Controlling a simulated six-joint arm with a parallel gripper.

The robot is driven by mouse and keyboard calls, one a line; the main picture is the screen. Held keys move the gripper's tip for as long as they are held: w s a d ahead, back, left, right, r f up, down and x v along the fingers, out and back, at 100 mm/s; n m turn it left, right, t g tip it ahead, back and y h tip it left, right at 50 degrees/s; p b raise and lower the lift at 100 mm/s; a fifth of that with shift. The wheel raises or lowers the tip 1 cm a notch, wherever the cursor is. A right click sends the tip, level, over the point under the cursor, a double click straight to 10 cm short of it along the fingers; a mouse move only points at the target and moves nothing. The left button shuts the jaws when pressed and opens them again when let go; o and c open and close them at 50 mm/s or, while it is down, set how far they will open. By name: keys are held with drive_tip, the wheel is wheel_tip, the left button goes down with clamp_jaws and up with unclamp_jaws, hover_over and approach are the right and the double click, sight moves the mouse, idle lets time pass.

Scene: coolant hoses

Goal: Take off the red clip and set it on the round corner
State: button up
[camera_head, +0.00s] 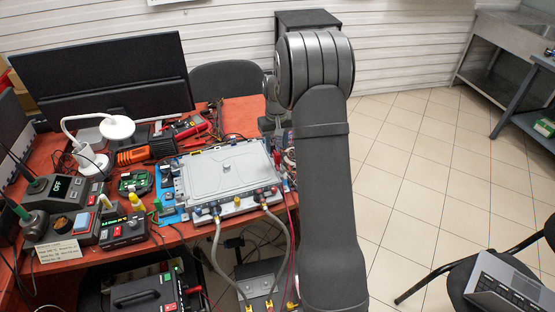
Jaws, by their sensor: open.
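A flat grey case (225,170) lies on the red table. Two grey-brown hoses (286,240) join its front edge at dark connectors and hang down. The right connector (262,196) carries small red parts; a small red part also shows by the left connector (196,212). They are too small to tell which is the red clip, or if it is fastened. I cannot tell which corner is the round one. My arm stands upright right of the case and hides what is behind it. My gripper is outside the view.
Left of the case are a white lamp (116,127), a green circuit board (135,181), a soldering station (50,192) and a control box (124,231). A black monitor (100,80) stands behind. Below the table's front edge are equipment boxes. The floor at right is mostly open.

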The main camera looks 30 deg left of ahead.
sight(277, 154)
drive_tip(key=shift+w+d+f, duration=0.1)
drive_tip(key=shift+f, duration=1.65)
drive_tip(key=shift+w+d+f, duration=0.1)
drive_tip(key=shift+f, duration=1.6)
drive_tip(key=shift+s, duration=0.1)
clamp_jaws()
drive_tip(key=shift+r, duration=0.1)
drive_tip(key=shift+a+r, duration=0.1)
drive_tip(key=shift+r, duration=0.45)
wheel_tip(277, 154, up, 3)
drive_tip(key=shift+f, duration=0.1)
drive_tip(key=w+d+r, duration=0.1)
drive_tip(key=d+r, duration=0.9)
drive_tip(key=d, duration=0.1)
drive_tip(key=shift+w+d, duration=0.3)
